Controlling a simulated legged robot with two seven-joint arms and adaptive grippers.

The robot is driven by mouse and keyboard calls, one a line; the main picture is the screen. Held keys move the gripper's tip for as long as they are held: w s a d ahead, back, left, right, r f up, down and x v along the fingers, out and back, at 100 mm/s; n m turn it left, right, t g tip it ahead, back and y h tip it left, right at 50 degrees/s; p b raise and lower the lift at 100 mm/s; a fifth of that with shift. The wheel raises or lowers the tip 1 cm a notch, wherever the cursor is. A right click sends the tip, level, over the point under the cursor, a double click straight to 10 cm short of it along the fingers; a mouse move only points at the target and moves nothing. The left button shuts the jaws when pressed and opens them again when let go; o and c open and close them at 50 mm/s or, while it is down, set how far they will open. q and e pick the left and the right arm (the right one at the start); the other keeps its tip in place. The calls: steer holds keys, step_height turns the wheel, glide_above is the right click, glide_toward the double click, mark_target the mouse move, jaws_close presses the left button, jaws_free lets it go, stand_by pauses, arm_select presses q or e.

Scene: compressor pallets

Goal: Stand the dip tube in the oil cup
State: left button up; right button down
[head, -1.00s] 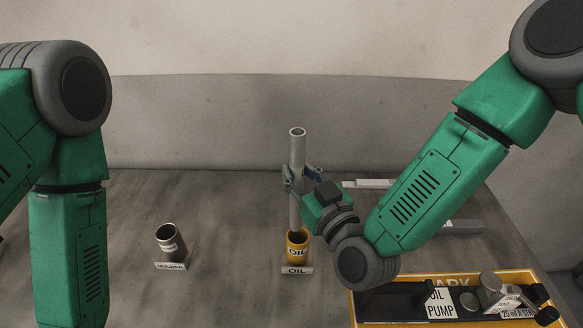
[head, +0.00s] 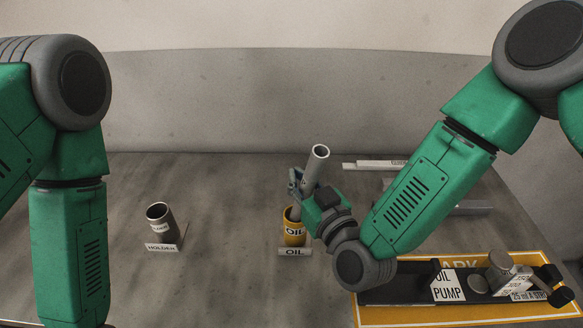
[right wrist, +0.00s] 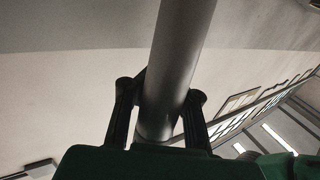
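The dip tube (head: 318,162) is a long grey pipe.
A dark holder cup (head: 160,224) stands to the left behind a HOLDER label (head: 163,247). A yellow-edged board (head: 380,312) with the oil pump parts lies at the front right. Pale bars (head: 375,164) lie behind my right arm. The table between holder and oil cup is clear.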

mark_target(308, 196)
steer(key=shift+w+d+f, duration=0.15)
steer(key=shift+w+f, duration=0.05)
steer(key=shift+f, duration=0.2)
steer(key=shift+w+d, duration=0.1)
steer(key=shift+a+r, duration=0.2)
steer(key=shift+a, duration=0.05)
steer(key=c, duration=1.8)
jaws_free()
steer(key=shift+a, duration=0.4)
steer(key=shift+d, duration=0.25)
steer(key=shift+s+d, duration=0.15)
steer(key=shift+s, duration=0.1)
steer(key=v, duration=0.5)
steer(key=shift+s+f, duration=0.2)
steer(key=shift+s, duration=0.15)
steer(key=shift+s+d, duration=0.15)
steer(key=shift+s, duration=0.5)
steer(key=shift+s+d, duration=0.1)
steer(key=shift+d, duration=0.05)
arm_select(q)
steer(key=shift+w+d+f, duration=0.1)
steer(key=shift+d+f, duration=0.05)
steer(key=shift+f, duration=0.2)
arm_select(e)
steer(key=shift+d, duration=0.1)
arm_select(q)
steer(key=shift+w, duration=0.1)
arm_select(e)
steer(key=shift+d, duration=0.1)
